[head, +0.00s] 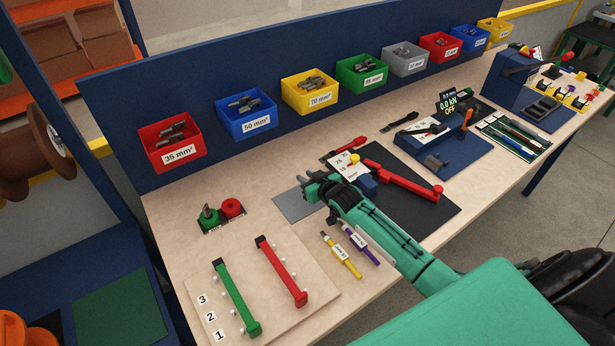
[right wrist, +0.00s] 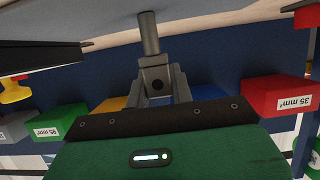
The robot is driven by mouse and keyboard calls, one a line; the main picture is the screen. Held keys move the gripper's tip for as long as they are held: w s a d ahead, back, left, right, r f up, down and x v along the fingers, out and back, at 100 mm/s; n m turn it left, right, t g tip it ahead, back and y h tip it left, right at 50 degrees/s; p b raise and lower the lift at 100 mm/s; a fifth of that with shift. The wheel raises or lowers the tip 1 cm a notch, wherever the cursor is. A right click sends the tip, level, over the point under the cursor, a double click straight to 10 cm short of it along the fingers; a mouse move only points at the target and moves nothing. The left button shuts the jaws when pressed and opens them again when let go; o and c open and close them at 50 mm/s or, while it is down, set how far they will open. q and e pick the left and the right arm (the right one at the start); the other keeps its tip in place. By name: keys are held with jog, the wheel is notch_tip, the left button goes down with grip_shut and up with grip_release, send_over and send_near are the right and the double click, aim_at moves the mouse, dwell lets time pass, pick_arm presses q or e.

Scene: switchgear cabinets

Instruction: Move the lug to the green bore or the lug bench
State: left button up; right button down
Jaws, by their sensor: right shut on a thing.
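My right gripper (head: 308,188) is above the grey plate on the workbench (head: 165,207). In the right wrist view its fingers (right wrist: 157,85) are shut on a grey cylindrical lug (right wrist: 149,35), whose barrel sticks out beyond the fingertips. In the head view the lug is hard to make out against the gripper. A green round bore piece (head: 209,219) stands left of the gripper, with a small grey part showing at its top. A red round piece (head: 232,207) stands beside it on the same dark base. My left gripper is not in view.
Labelled bins, such as the red 35 mm² bin (head: 171,145), line the blue back panel. A board with green (head: 237,297) and red (head: 282,270) bars lies in front. A red-handled tool (head: 400,182) lies on a black mat (head: 433,212). Bare bench lies left of the grey plate (head: 292,206).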

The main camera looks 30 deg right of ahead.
jog(key=shift+f, duration=0.1)
jog(key=c, duration=1.2)
grip_release()
jog(key=shift+r, duration=0.2)
jog(key=shift+s, duration=0.25)
jog(key=b+v, duration=0.2)
jog(key=v, duration=0.9)
jog(key=shift+s+b, duration=0.25)
jog(key=shift+b, duration=0.1)
